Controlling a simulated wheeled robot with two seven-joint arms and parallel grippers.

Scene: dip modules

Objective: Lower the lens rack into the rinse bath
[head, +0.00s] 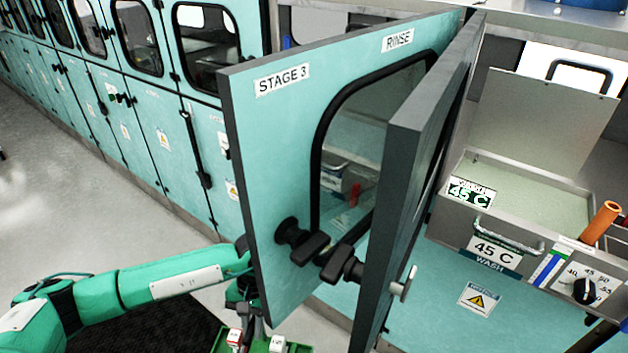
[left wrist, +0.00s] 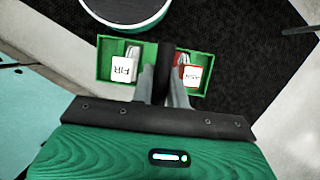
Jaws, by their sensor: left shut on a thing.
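In the left wrist view my left gripper (left wrist: 163,82) is shut on the dark upright handle of the green lens rack (left wrist: 108,57). The rack carries white and red labelled blocks and hangs over the dark floor mat. In the head view the rack (head: 277,346) is at the bottom edge, partly cut off, below my left gripper (head: 243,300), which the open door partly covers. I cannot pick out the rinse bath for certain; the door labelled STAGE 3 and RINSE (head: 285,140) blocks much of the view. My right gripper is not in view.
A second open door (head: 395,190) stands edge-on beside it; both have black knobs. To the right is the 45 C wash bath (head: 540,215) with a raised lid (head: 550,115), an orange handle (head: 600,222) and a dial (head: 584,290). Open floor (head: 100,200) lies at left.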

